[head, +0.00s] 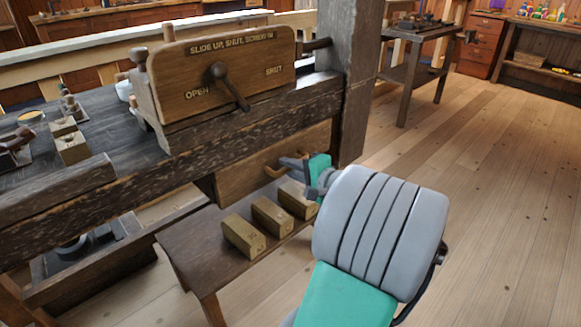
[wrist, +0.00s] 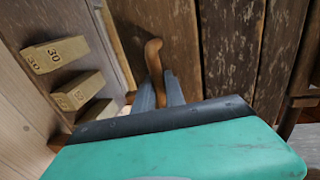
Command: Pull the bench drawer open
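The bench drawer (head: 240,180) has a plain brown wooden front under the bench top, next to the thick post. Its curved lighter-wood handle (head: 270,168) stands out from the front. The handle also shows in the wrist view (wrist: 153,52), against the drawer front (wrist: 180,30). My gripper (head: 286,162) reaches the right end of the handle. In the wrist view its two grey fingers (wrist: 159,88) lie close on either side of the handle, with little gap between them. The finger contact is partly hidden. The drawer front looks about flush below the bench beam.
A board with a turning lever (head: 225,75), marked OPEN and SHUT, stands on the bench. The post (head: 345,85) rises close behind my gripper. The floor at right is clear.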

